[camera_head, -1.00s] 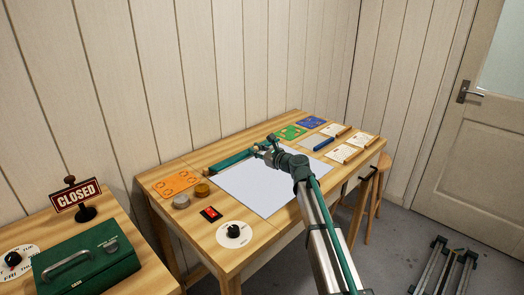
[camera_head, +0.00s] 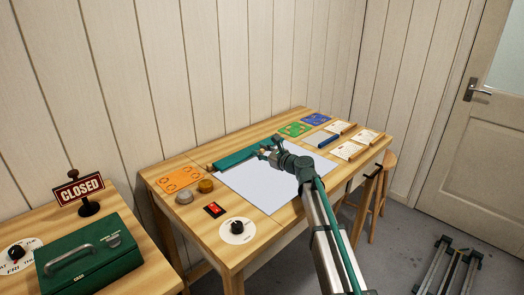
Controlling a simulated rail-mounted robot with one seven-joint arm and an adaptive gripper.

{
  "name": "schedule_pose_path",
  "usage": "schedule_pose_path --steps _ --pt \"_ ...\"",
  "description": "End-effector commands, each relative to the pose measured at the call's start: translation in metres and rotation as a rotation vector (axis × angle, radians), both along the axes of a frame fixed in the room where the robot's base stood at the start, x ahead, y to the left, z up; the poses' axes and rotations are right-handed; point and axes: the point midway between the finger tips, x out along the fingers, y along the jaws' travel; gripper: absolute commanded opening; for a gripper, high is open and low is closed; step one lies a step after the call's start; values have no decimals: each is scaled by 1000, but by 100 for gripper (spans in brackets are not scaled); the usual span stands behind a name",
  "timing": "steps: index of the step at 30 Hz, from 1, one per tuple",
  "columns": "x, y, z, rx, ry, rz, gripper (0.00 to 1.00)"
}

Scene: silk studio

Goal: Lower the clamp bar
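The clamp bar (camera_head: 236,159) is a long dark green bar along the back edge of the white sheet (camera_head: 262,184) on the worktable. My gripper (camera_head: 264,149) is at the bar's far right end, close to it or touching it; I cannot tell which. The fingers are small and partly hidden by my wrist, so I cannot see whether they are open or shut. My arm reaches over the sheet from the front right and hides part of it.
A cash box (camera_head: 88,255) and CLOSED sign (camera_head: 79,189) stand on the left table.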

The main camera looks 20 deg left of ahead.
Motion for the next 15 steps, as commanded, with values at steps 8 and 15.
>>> schedule_pose_path --steps 8,15 --pt "1 -1 2 3 -1 -4 49" --pt "-4 -10 4 5 -1 -5 49"
